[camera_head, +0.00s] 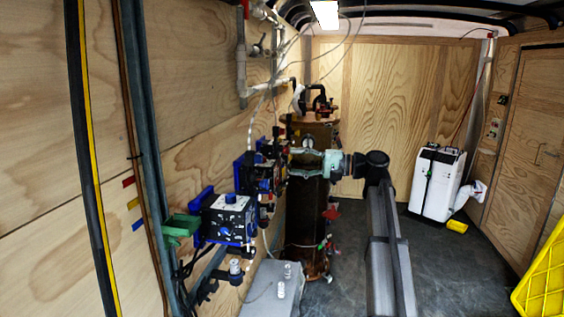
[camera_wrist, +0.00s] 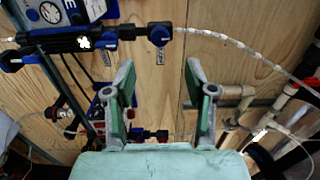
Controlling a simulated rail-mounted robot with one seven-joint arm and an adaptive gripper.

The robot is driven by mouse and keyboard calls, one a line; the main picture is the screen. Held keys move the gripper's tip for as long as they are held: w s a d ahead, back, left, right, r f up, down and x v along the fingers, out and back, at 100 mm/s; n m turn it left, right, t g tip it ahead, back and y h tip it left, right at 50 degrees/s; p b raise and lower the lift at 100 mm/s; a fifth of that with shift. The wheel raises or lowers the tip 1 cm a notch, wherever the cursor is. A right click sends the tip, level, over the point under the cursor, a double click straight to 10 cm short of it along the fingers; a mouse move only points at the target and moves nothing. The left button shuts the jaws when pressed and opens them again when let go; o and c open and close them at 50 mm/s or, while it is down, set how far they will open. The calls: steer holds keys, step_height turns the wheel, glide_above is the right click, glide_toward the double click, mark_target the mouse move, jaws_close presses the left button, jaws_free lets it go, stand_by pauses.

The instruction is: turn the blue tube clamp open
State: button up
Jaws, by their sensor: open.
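My gripper (camera_head: 291,163) points left toward the wall fittings, in front of the tall brown cylinder. In the wrist view, its two teal-grey fingers (camera_wrist: 160,72) stand apart with nothing held between them. A blue-and-black fitting (camera_wrist: 160,34) sits above the fingertips, joined to a pale tube running right. Another blue part (camera_wrist: 22,57) lies at the left end of that line. Blue and red parts (camera_wrist: 103,104) show behind the left finger, partly hidden. I cannot tell for sure which blue part is the tube clamp. No contact with the gripper shows.
A blue-and-black control box (camera_head: 228,217) is mounted on the left wall. The brown cylinder (camera_head: 306,218) stands close behind my gripper. A grey box (camera_head: 276,290) lies below.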

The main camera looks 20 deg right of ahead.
steer(key=shift+v, duration=1.05)
